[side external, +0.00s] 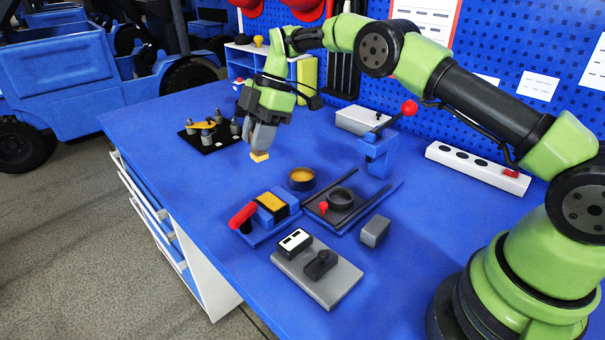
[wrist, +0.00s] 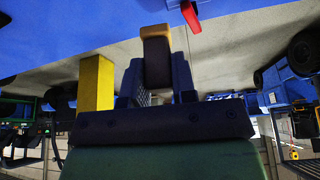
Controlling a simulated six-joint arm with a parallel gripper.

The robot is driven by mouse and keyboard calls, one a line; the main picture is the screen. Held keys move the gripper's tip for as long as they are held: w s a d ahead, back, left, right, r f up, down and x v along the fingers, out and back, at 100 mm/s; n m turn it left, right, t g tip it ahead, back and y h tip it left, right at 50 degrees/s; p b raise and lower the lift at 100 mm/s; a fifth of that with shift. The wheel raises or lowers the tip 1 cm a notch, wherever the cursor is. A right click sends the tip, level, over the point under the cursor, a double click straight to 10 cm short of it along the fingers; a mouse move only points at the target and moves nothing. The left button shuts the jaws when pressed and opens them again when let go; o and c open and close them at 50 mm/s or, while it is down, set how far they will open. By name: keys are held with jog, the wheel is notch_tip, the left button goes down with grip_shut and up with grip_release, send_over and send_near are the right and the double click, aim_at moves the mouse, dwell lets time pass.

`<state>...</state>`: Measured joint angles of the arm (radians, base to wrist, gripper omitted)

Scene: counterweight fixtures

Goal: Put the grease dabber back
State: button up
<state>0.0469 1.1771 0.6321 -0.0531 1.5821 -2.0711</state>
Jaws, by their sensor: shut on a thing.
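My gripper (side external: 262,137) is shut on a small block with a pale yellow tip, which I take to be the grease dabber (side external: 259,156). It points down above the blue bench, left of the middle; I cannot tell whether the tip touches the bench. In the wrist view the dabber (wrist: 156,62) is a dark brown block with a tan end, between the two jaws of my gripper (wrist: 157,80). A round dark pot with amber contents (side external: 302,178) stands to the right and nearer the camera, apart from the dabber. The dabber's upper part is hidden by the jaws.
A black plate with several grey posts (side external: 205,146) lies to the left. A red-handled blue fixture (side external: 262,212), a dark tray (side external: 352,217), a grey block (side external: 375,231) and a blue clamp (side external: 378,155) stand nearby. A yellow upright bar (wrist: 95,83) shows beside the jaws.

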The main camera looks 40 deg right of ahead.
jog(key=s+d+f+m+t+h, duration=0.1)
jog(key=d+m+t+h, duration=0.15)
jog(key=d+m, duration=0.85)
jog(key=d+f+m+t+h, duration=0.15)
jog(key=d+m+h, duration=0.25)
jog(key=d+m, duration=0.65)
jog(key=f, duration=0.6)
jog(key=d+f, duration=0.1)
jog(key=f, duration=0.2)
jog(key=shift+f, duration=0.4)
jog(key=shift+s, duration=0.1)
jog(key=o, duration=0.9)
jog(key=shift+f, duration=0.1)
jog(key=shift+o, duration=0.2)
